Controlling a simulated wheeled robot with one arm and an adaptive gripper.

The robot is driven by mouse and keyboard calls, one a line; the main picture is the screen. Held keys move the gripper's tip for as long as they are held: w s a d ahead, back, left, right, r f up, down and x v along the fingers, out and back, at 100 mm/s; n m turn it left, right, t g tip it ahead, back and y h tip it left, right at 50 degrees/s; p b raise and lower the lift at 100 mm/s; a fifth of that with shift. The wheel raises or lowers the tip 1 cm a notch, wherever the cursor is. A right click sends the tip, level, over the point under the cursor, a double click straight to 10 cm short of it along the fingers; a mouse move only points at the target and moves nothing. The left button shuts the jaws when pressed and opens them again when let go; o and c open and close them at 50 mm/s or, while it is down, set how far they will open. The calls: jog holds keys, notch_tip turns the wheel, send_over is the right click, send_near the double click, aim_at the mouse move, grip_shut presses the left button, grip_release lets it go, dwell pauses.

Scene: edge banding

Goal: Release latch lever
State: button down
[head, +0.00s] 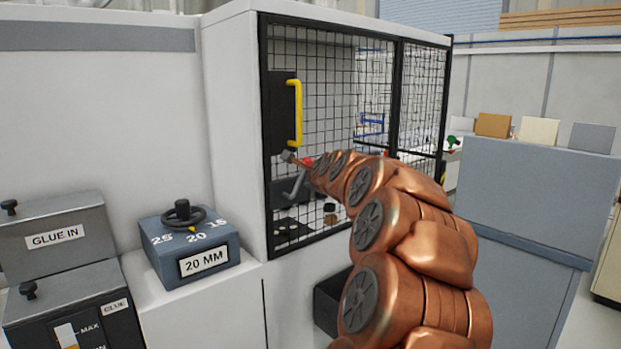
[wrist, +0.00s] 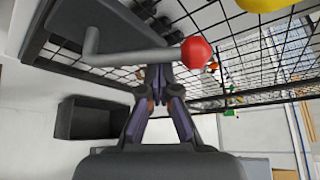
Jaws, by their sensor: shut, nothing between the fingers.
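The latch lever (wrist: 130,57) is a bent grey rod with a red knob (wrist: 196,52) at its end. It runs across the upper part of the wrist view, in front of the mesh door. In the head view the grey lever (head: 297,187) and a bit of the red knob (head: 308,162) show at the door's lower left, partly hidden by my arm. My gripper (wrist: 158,85) is shut and empty. Its fingertips lie at the rod in the wrist picture, left of the knob; I cannot tell whether they touch. My arm hides most of the gripper in the head view.
The black-framed mesh door (head: 335,60) carries a yellow handle (head: 295,112) above the lever. A dark open bin (wrist: 85,120) is below the door. A 20 MM dial box (head: 190,245) and glue unit (head: 60,270) stand at left. A grey cabinet (head: 520,200) stands at right.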

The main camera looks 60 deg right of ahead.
jog(key=s+d+f+b, duration=0.1)
jog(key=d+f, duration=0.1)
jog(key=d, duration=0.1)
jog(key=b+v, duration=0.1)
jog(key=v, duration=0.9)
jog(key=shift+s+f+b, duration=0.15)
jog(key=shift+s+b, duration=0.15)
jog(key=shift+a, duration=0.1)
dwell(0.6)
